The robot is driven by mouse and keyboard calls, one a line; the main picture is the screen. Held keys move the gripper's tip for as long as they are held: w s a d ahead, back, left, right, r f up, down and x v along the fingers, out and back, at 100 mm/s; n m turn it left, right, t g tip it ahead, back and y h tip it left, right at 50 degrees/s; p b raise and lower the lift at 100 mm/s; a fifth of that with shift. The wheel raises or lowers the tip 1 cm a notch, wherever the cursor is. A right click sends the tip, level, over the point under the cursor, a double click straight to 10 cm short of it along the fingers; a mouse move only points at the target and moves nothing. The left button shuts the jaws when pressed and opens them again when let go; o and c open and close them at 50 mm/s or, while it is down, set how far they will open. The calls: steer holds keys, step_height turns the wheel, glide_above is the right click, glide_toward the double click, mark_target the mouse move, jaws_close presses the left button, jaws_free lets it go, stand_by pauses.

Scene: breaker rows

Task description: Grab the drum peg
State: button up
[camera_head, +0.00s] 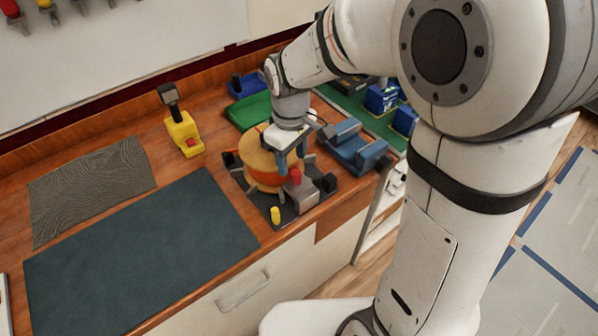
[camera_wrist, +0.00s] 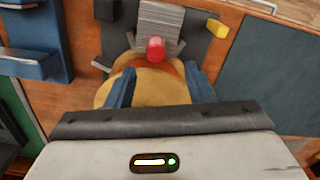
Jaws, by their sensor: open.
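A round wooden drum (camera_head: 258,158) with an orange-red band lies on a dark base plate; the drum also shows in the wrist view (camera_wrist: 150,88). A red rounded peg (camera_head: 295,176) stands at its front edge, beside a grey block; the red peg shows in the wrist view (camera_wrist: 156,48) beyond my fingertips. A small yellow peg (camera_head: 275,214) stands at the plate's front corner and shows in the wrist view (camera_wrist: 217,29). I cannot tell which is the drum peg. My gripper (camera_head: 292,152) is open over the drum, its blue fingers apart and empty in the wrist view (camera_wrist: 160,84).
A blue fixture (camera_head: 352,150) stands close on the right. A green tray (camera_head: 248,112) and a yellow stand (camera_head: 184,135) with a black top are behind and left. A dark mat (camera_head: 140,255) and a grey textured mat (camera_head: 90,188) lie clear on the left.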

mark_target(295, 172)
steer(key=f, duration=0.3)
steer(key=f+p, duration=0.1)
steer(key=f, duration=0.1)
steer(key=shift+d+f, duration=0.25)
steer(key=shift+d, duration=0.15)
jaws_close()
